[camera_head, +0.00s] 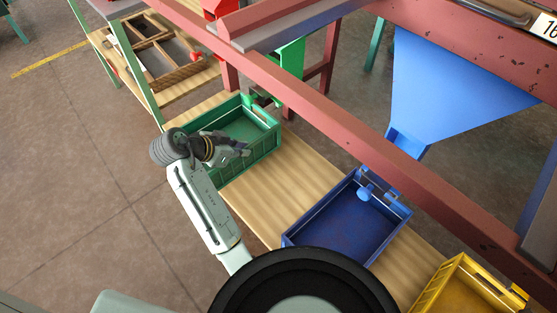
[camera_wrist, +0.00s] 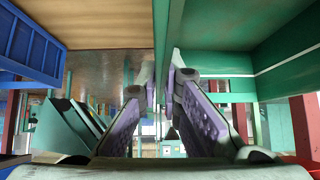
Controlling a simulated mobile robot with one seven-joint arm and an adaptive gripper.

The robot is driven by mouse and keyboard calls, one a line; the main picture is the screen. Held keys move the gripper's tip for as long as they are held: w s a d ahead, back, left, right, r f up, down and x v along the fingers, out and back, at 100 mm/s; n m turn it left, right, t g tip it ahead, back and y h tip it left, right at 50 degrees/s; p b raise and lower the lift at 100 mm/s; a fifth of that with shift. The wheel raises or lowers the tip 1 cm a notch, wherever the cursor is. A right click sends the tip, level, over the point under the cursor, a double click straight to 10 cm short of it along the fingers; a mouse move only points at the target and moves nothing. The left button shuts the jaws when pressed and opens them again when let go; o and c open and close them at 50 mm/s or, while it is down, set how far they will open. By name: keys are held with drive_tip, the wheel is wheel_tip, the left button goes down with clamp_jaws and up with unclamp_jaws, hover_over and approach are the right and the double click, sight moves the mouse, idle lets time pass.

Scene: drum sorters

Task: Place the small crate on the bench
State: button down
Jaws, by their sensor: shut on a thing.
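A green crate (camera_head: 264,151) with slatted sides is at the far end of the wooden bench (camera_head: 285,184). Its inside looks empty. My gripper (camera_head: 245,152) reaches over it from the left and is shut at its near side wall. In the wrist view my two fingers (camera_wrist: 163,82) close on a thin green wall, and the green crate (camera_wrist: 215,25) fills the upper right. I cannot tell whether the crate rests on the bench or is slightly raised. A blue crate (camera_head: 296,240) and a yellow crate (camera_head: 440,282) stand farther along the bench.
A red frame (camera_head: 330,120) runs along the bench's right side, with a blue chute (camera_head: 440,85) above. A shelf with a wooden tray (camera_head: 165,50) stands behind. Bare bench lies between the green and blue crates. The floor at left is clear.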

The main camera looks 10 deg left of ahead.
drive_tip(key=w+d+f+p, duration=0.1)
drive_tip(key=d+f, duration=0.1)
drive_tip(key=d, duration=0.3)
drive_tip(key=d+f+p, duration=0.1)
drive_tip(key=d+f, duration=0.1)
drive_tip(key=d, duration=0.4)
drive_tip(key=shift+w+d+f, duration=0.25)
drive_tip(key=shift+w+d, duration=0.05)
drive_tip(key=shift+w, duration=0.1)
drive_tip(key=shift+f, duration=0.2)
drive_tip(key=c, duration=1.8)
unclamp_jaws()
drive_tip(key=shift+r, duration=0.1)
drive_tip(key=v, duration=1.2)
drive_tip(key=shift+r, duration=0.1)
